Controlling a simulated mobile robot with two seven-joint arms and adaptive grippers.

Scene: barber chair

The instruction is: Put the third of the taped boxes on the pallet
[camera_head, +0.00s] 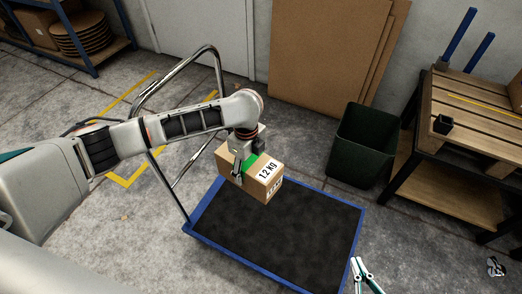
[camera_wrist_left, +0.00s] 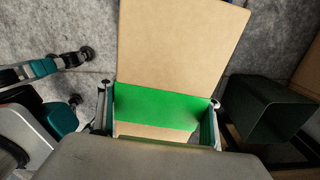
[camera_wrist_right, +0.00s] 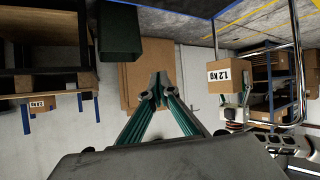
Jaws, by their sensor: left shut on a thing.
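A cardboard box (camera_head: 262,182) marked "1.2 kg" with green tape is held by my left gripper (camera_head: 243,161), whose fingers are shut on its sides. The box appears above the far-left part of a blue-rimmed cart. In the left wrist view, the box's green tape (camera_wrist_left: 160,107) lies between the fingers, and it also shows in the right wrist view (camera_wrist_right: 232,80). My right gripper (camera_head: 358,262) is near the cart's front-right corner, fingertips together and empty. A slatted, pallet-like wooden top (camera_head: 478,115) is on a stand at right; another labelled box (camera_wrist_right: 42,103) shows in the right wrist view.
The cart's dark deck (camera_head: 275,240) looks bare, with a chrome handle (camera_head: 170,100) at its left. A dark green bin (camera_head: 362,140) stands between cart and stand. Cardboard sheets (camera_head: 325,50) lean on the wall. A small black holder (camera_head: 443,124) is on the slats' near corner.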

